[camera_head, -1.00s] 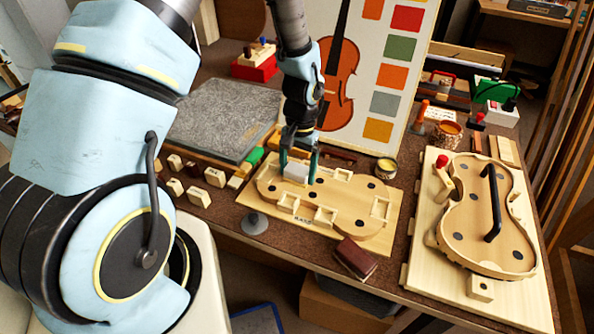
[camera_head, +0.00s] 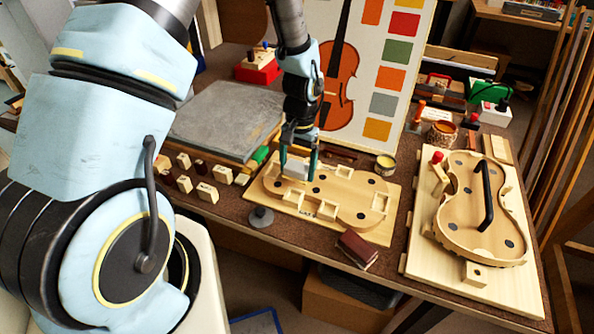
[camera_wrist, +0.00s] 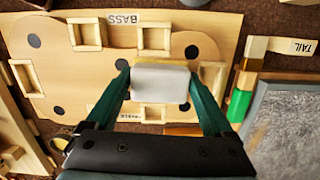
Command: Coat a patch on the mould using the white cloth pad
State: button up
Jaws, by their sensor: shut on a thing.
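The mould (camera_head: 345,205) is a flat, pale wooden violin shape with dark round spots and square cut-outs, lying on a light board. It also shows in the wrist view (camera_wrist: 75,68), with the word BASS beside one edge. My gripper (camera_head: 298,170) points down over the left part of the mould. Its two green fingers are shut on the white cloth pad (camera_wrist: 160,84), a small white block with a yellowish back edge. The pad (camera_head: 296,167) is at or just above the mould's surface; I cannot tell if it touches. The surface under the pad is hidden.
A second violin-shaped form (camera_head: 470,235) with a black handle lies on a board at right. A grey slab (camera_head: 215,120) is at back left, with small wooden blocks (camera_head: 207,192) before it. An open tin (camera_head: 385,163) stands behind the mould; a brown block (camera_head: 357,248) lies in front.

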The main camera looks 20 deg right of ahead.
aim_at(296, 168)
jog(key=shift+r+p, duration=1.8)
jog(key=shift+r, duration=1)
